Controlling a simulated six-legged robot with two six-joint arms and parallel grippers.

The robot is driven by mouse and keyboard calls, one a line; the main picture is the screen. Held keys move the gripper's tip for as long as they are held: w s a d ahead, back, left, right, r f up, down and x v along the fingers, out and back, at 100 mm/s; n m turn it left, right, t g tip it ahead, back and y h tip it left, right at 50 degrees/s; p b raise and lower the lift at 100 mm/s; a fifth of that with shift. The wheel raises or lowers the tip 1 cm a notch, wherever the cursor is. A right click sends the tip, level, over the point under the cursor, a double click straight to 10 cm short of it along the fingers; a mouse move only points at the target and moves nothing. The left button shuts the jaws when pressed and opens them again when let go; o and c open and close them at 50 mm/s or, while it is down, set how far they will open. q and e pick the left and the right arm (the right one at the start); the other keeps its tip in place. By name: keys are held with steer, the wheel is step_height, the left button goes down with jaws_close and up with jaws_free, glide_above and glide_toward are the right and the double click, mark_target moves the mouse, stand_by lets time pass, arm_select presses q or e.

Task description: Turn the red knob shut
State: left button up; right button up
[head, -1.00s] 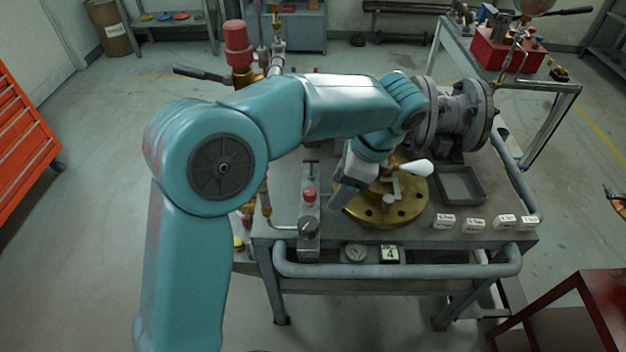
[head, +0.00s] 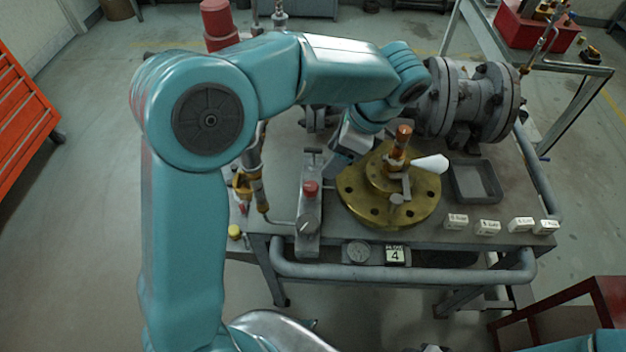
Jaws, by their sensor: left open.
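A small red knob (head: 311,188) stands on a narrow grey block at the left part of the bench. A black dial (head: 306,225) with a pale pointer is on the same block, nearer me. My left gripper (head: 342,163) points down between this block and the brass flange (head: 385,212). It is open, and its fingers are partly hidden behind my wrist and against the flange. It looks apart from the red knob. A bigger red cylinder-shaped part (head: 218,22) shows behind my left arm, partly cut off. My right gripper is not in view.
The flange carries a copper-coloured stem (head: 402,140) and a white-handled lever (head: 430,164). A grey pipe valve (head: 465,100) and an empty tray (head: 476,182) are to the right. Several white labelled blocks (head: 488,227) line the front right edge. A rail runs along the bench front.

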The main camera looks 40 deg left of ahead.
mark_target(312, 186)
arm_select(q)
steer(key=x, duration=1.2)
steer(key=shift+b, duration=0.4)
steer(key=c, duration=1)
